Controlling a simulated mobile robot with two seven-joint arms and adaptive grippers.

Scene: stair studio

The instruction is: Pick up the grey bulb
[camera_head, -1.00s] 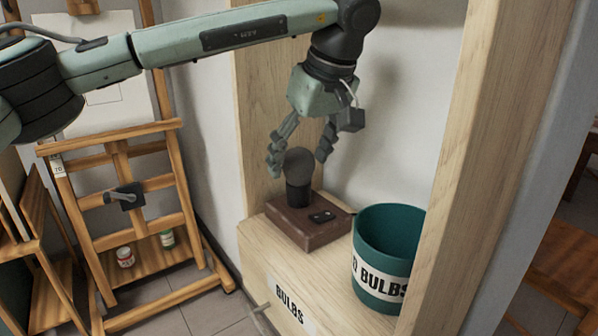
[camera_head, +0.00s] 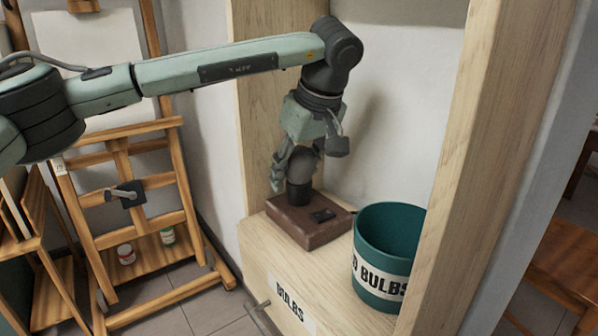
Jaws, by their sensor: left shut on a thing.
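The grey bulb (camera_head: 302,168) stands upright in a dark socket on a brown block (camera_head: 309,224) with a small dark switch. The block sits on the wooden shelf of an alcove. My left gripper (camera_head: 300,172) has come down over the bulb from above. Its fingers are shut on the bulb, one on the left side and one behind and to the right. The fingers hide part of the bulb. My right gripper is not in view.
A teal bucket (camera_head: 391,236) labelled "BULBS" stands close to the right of the block. Wooden alcove walls (camera_head: 262,110) rise on both sides. A drawer front labelled "BULBS" (camera_head: 290,302) is below. A wooden easel (camera_head: 130,160) with small jars stands left.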

